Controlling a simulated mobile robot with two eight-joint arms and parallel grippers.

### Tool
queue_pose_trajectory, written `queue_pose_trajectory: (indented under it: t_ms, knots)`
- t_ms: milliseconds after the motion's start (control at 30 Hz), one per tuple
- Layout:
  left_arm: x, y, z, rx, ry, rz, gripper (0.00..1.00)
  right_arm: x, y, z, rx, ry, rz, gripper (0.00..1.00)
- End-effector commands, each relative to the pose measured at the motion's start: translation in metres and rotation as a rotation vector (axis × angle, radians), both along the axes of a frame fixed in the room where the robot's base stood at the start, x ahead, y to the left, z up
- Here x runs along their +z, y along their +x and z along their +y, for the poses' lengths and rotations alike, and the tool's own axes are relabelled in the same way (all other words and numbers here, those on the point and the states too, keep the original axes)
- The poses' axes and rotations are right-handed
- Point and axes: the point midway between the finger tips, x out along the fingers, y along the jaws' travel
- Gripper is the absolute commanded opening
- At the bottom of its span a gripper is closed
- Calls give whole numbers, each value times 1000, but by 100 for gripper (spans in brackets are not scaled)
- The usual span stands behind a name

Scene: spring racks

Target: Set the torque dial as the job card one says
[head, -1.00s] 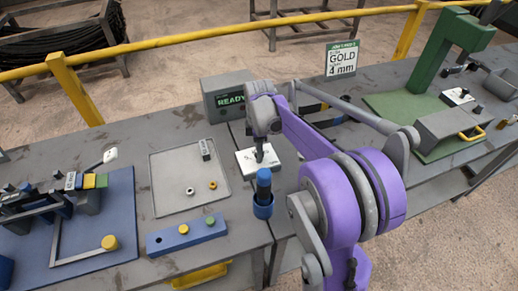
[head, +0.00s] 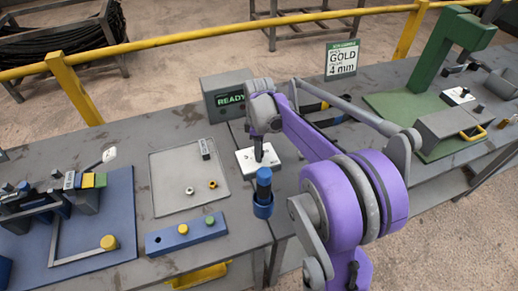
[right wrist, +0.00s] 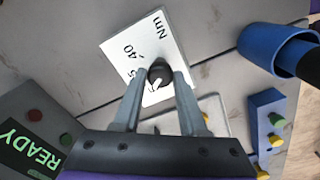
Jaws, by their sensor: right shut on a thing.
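The torque dial is a white plate (right wrist: 128,38) marked "40" and "Nm", with a round black knob (right wrist: 160,73) carrying a white pointer. In the head view the dial plate (head: 246,163) lies on the bench, partly covered by my right gripper (head: 259,158). My right gripper (right wrist: 160,80) is shut on the knob, one finger on each side, pointing down at it. The fingers hide some of the scale. My left gripper is not in view.
A grey box with a green "READY" display (head: 231,98) stands behind the dial. A grey tray (head: 165,165) with small nuts and a blue button box (head: 160,243) are to the left.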

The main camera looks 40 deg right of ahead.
Motion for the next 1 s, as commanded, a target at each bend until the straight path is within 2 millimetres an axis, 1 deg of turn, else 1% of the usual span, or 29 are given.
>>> queue_pose_trajectory:
  t_ms: [1000]
  knots:
    - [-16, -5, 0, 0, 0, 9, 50, 0, 0, -1, -965, -1, 0, 0]
